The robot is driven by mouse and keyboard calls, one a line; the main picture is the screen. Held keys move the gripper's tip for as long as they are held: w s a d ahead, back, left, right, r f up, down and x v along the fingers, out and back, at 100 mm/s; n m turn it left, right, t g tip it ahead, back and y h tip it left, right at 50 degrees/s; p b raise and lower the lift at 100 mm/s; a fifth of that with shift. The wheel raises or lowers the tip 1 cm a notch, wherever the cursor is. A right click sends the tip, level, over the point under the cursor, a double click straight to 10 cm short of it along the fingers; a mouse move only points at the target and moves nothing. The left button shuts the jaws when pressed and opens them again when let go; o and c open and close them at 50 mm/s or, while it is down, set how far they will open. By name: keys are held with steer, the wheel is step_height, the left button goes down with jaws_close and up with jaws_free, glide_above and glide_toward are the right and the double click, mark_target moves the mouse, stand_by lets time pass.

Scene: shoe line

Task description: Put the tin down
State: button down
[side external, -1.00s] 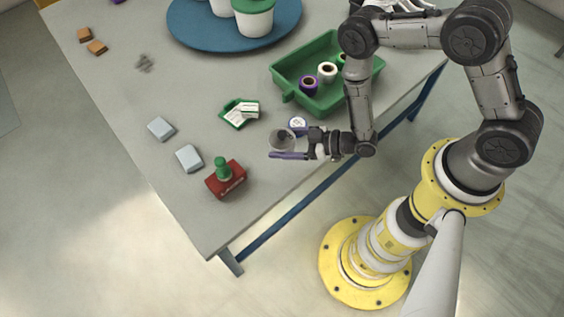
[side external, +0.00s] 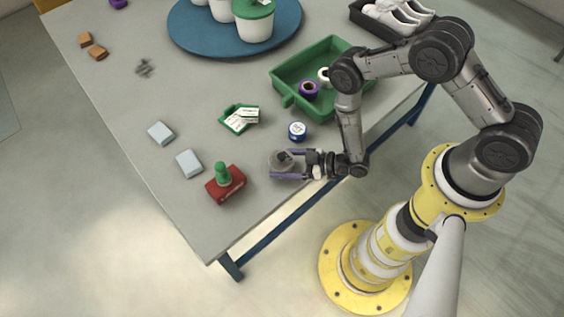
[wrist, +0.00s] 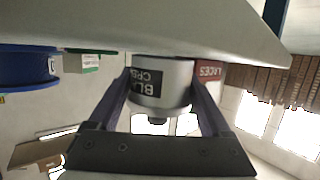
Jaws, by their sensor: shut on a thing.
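A round grey tin (side external: 280,162) is between the two fingers of my gripper (side external: 285,164), near the front edge of the table. In the wrist view the tin (wrist: 165,75) shows a black label with white lettering, upside down in that picture. The fingers of my gripper (wrist: 160,100) press on both its sides. The tin's flat end is at or very close to the table top (wrist: 200,30); I cannot tell whether it touches.
A blue tin with a white top (side external: 298,131) stands just behind my gripper. A red laces box (side external: 228,190) with a green stamp-like piece (side external: 222,172) is to the left. Bare table surrounds the tin.

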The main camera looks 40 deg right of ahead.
steer(key=shift+w, duration=0.1)
jaws_free()
steer(key=shift+f, duration=0.1)
steer(key=v, duration=1)
steer(key=shift+d, duration=0.15)
steer(key=shift+v, duration=1.05)
